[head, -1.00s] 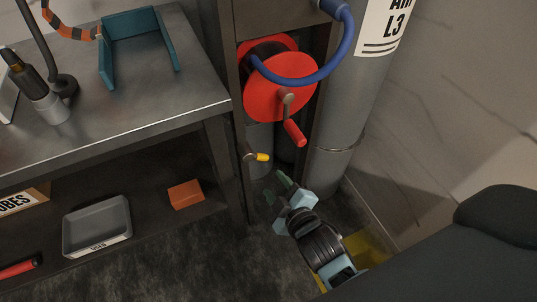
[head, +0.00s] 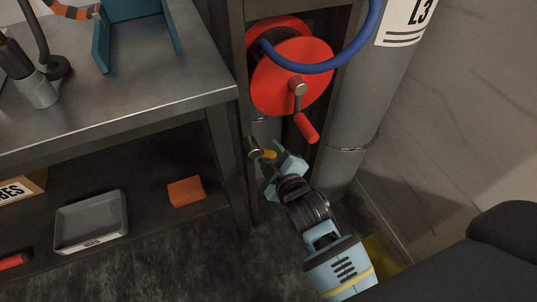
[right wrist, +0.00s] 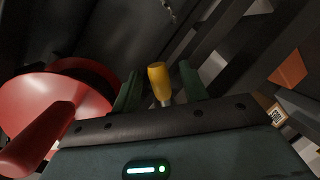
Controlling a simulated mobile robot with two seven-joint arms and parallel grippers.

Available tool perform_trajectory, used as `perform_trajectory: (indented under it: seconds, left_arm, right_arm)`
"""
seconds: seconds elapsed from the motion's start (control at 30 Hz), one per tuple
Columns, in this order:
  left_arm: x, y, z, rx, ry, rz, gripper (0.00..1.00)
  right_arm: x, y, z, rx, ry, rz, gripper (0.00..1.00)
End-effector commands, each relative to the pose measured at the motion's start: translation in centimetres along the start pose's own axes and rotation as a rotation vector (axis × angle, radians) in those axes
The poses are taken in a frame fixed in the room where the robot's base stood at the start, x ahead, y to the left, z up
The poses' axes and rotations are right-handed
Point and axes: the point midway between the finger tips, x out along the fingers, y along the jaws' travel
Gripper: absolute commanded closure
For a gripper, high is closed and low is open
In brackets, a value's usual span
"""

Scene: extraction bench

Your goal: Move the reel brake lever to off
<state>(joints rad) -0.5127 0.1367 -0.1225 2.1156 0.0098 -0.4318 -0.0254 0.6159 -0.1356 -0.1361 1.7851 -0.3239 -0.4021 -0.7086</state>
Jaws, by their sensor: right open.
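The reel brake lever (head: 268,154) is a short lever with a yellow grip on a metal pivot, low on the post below the red hose reel (head: 292,78). My right gripper (head: 274,163) is at the lever, with its jaws open. In the right wrist view the yellow grip (right wrist: 158,76) stands between the two green fingers (right wrist: 160,90), with a gap visible on each side. In the head view the gripper partly hides the lever's tip. My left gripper is in neither view.
The reel's red crank handle (head: 306,126) hangs just above my right gripper. A grey pipe (head: 348,140) stands to the right. The metal bench (head: 130,90) is at the left, with a grey tray (head: 92,218) and an orange block (head: 186,191) on its lower shelf.

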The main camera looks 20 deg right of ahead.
Motion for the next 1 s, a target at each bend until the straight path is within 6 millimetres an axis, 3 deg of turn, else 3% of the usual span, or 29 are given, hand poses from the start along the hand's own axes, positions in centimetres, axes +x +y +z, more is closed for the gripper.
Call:
perform_trajectory:
  seconds: [0.13, 0.43, 0.77, 1.0]
  left_arm:
    - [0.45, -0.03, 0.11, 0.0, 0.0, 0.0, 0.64]
    - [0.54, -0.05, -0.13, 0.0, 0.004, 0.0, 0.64]
    - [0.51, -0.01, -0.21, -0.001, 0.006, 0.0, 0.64]
    - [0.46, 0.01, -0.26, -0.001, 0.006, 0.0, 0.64]
  right_arm:
    - [0.94, -0.05, 0.04, 0.0, -0.001, -0.001, 0.56]
    - [1.07, 0.02, -0.02, 0.0, 0.0, 0.0, 0.56]
    - [1.05, 0.02, -0.01, 0.0, 0.0, 0.0, 1.0]
    - [1.04, 0.01, -0.02, 0.002, 0.0, -0.001, 1.0]
